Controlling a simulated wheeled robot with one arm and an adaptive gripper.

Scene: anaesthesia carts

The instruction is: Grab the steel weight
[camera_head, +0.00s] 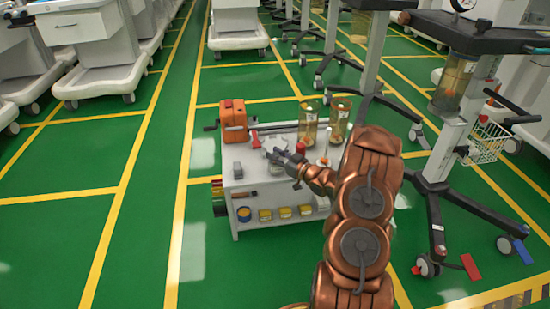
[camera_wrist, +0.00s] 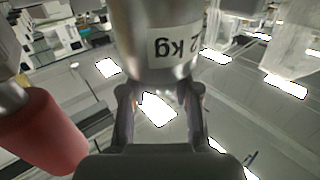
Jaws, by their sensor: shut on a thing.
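The steel weight (camera_wrist: 165,30) is a shiny metal cylinder with a white "2 kg" label, upside down in the wrist view. It fills the top middle of that view, between the two fingers of my gripper (camera_wrist: 160,100). The fingers are shut on it. In the head view my gripper (camera_head: 283,156) is over the top of a small grey-white cart (camera_head: 275,184). The weight is too small there to make out clearly against the gripper. I cannot tell whether it touches the cart top.
An orange box (camera_head: 233,120) with a crank and two amber clear cylinders (camera_head: 308,126) stand at the cart's back. A red-ended object (camera_wrist: 40,132) is close at left in the wrist view. A wheeled stand (camera_head: 455,140) is to the right. Green floor is free at left.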

